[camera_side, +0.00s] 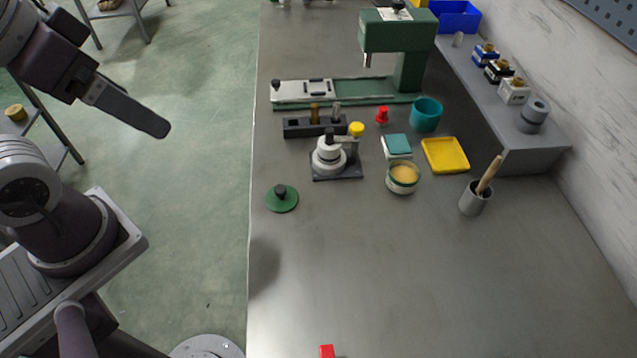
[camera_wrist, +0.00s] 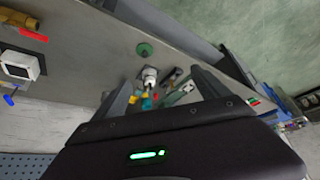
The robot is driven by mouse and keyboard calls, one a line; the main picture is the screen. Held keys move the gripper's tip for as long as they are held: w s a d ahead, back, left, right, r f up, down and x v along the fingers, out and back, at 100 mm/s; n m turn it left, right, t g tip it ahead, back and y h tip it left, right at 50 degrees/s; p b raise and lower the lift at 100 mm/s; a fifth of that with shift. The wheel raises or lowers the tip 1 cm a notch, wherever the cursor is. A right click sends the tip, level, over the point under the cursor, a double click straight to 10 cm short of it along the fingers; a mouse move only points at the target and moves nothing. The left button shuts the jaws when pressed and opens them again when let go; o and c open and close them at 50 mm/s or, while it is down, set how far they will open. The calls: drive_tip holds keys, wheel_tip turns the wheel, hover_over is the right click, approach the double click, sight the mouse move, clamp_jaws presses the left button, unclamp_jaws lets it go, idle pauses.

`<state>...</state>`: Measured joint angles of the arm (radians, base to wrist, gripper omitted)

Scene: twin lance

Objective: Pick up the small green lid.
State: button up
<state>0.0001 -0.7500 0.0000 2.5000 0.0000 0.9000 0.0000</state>
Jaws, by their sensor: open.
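The small green lid (camera_side: 282,198) lies flat on the grey bench near its left edge, with a dark round knob on top. The lid also shows in the wrist view (camera_wrist: 144,49), at the upper middle, beyond my fingers. My gripper (camera_side: 160,128) is at the upper left in the side view, over the floor and off the bench, well apart from the lid. In the wrist view my gripper (camera_wrist: 160,90) has its two fingers spread wide with nothing held between them.
A white-and-grey device on a dark base (camera_side: 329,158) stands right behind the lid. A tin (camera_side: 402,178), a yellow tray (camera_side: 446,155), a teal cup (camera_side: 426,114) and a grey pot with a brush (camera_side: 474,197) stand further right. The front of the bench is mostly clear.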

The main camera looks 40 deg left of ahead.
drive_tip(key=m+g, duration=0.6)
drive_tip(key=m, duration=1.2)
hover_over(280, 189)
wheel_tip(280, 189, down, 20)
drive_tip(key=shift+s+f, duration=0.15)
drive_tip(key=shift+f, duration=0.1)
drive_tip(key=f, duration=0.7)
drive_tip(key=shift+w, duration=0.2)
drive_tip(key=c, duration=1.4)
